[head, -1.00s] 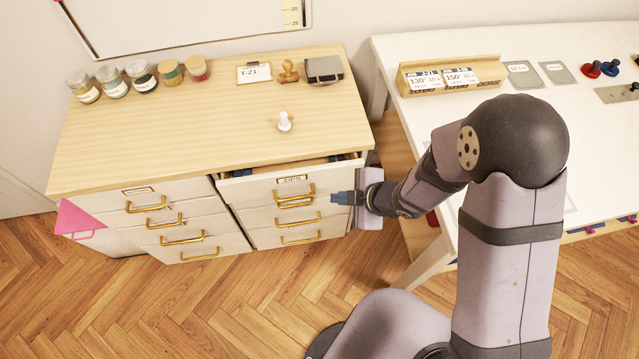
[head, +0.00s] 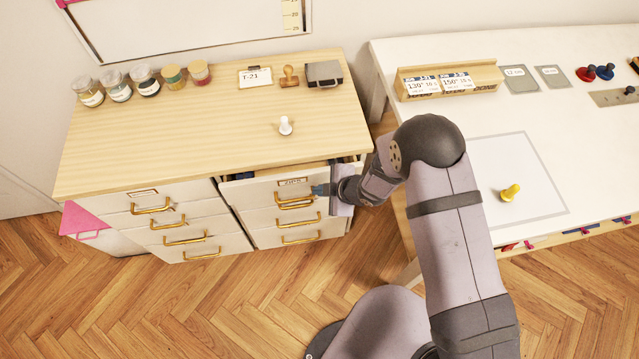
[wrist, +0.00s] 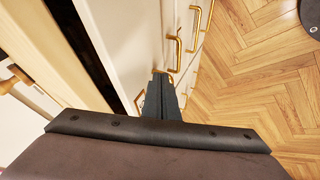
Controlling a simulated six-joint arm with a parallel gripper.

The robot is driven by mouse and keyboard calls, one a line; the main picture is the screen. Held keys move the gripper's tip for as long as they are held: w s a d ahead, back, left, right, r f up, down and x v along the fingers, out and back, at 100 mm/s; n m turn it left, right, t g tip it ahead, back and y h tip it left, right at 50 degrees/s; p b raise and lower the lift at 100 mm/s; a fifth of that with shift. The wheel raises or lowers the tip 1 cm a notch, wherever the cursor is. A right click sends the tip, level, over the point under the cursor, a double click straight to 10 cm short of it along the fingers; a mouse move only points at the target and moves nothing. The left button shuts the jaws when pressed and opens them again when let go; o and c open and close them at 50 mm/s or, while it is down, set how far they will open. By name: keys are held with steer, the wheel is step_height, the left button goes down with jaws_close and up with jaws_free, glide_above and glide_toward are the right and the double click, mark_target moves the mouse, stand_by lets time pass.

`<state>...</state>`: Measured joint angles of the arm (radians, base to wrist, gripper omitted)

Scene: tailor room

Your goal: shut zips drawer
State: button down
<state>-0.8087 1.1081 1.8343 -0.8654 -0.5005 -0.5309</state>
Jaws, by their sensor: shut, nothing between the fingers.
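The zips drawer (head: 258,192) is the top drawer of the right column and stands partly open. Its label and brass handle (head: 294,201) show on its front. In the wrist view the drawer front (wrist: 127,40) is pale, with a dark gap beside it. My gripper (head: 316,190) is shut and empty, at the right part of the drawer front, close to the label and handle. In the wrist view the fingertips (wrist: 161,82) are together near the label and a brass handle; I cannot tell whether they touch the front.
The wooden cabinet top (head: 210,130) holds several jars, a clipboard, a stamp, a dark case and a white knobbed piece (head: 286,125). A white table (head: 400,52) stands at the right. The floor (head: 230,310) in front is clear.

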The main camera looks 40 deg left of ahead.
mark_target(320, 176)
steer(key=shift+w+a, duration=0.35)
stand_by(0.3)
steer(key=w+a+p, duration=0.1)
steer(key=w+a, duration=0.1)
steer(key=shift+w+a, duration=0.35)
steer(key=shift+a, duration=0.05)
steer(key=shift+w+a+r, duration=0.1)
steer(key=shift+w+a, duration=0.1)
steer(key=shift+w, duration=0.1)
steer(key=shift+s+d+b, duration=0.3)
steer(key=shift+s+d, duration=0.05)
steer(key=s+d+r+b, duration=0.2)
steer(key=s+d+r, duration=0.1)
steer(key=d+r, duration=0.4)
steer(key=shift+d+r, duration=0.4)
steer(key=shift+d, duration=0.3)
